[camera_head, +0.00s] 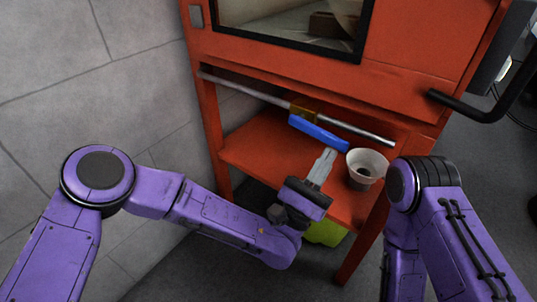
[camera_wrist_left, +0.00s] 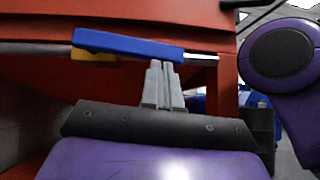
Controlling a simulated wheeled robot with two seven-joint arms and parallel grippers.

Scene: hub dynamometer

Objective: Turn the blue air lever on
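The blue air lever (camera_head: 318,133) sits on a brass valve body (camera_head: 303,112) on a silver pipe under the orange cabinet. It lies nearly along the pipe, its free end toward the right. It also shows in the left wrist view (camera_wrist_left: 125,44), level across the top, with part of the brass body (camera_wrist_left: 92,56) below it. My left gripper (camera_head: 329,154) is shut and empty, its fingers just below and beside the lever's free end. In the wrist view its fingertips (camera_wrist_left: 161,64) reach the lever's lower edge; I cannot tell whether they touch. My right gripper is not visible.
A pale bowl (camera_head: 366,167) stands on the orange shelf (camera_head: 258,148), right of my left gripper. A yellow-green object (camera_head: 325,234) is below the shelf. A black handle (camera_head: 480,108) juts from the cabinet's right. A grey block wall (camera_head: 140,90) is on the left.

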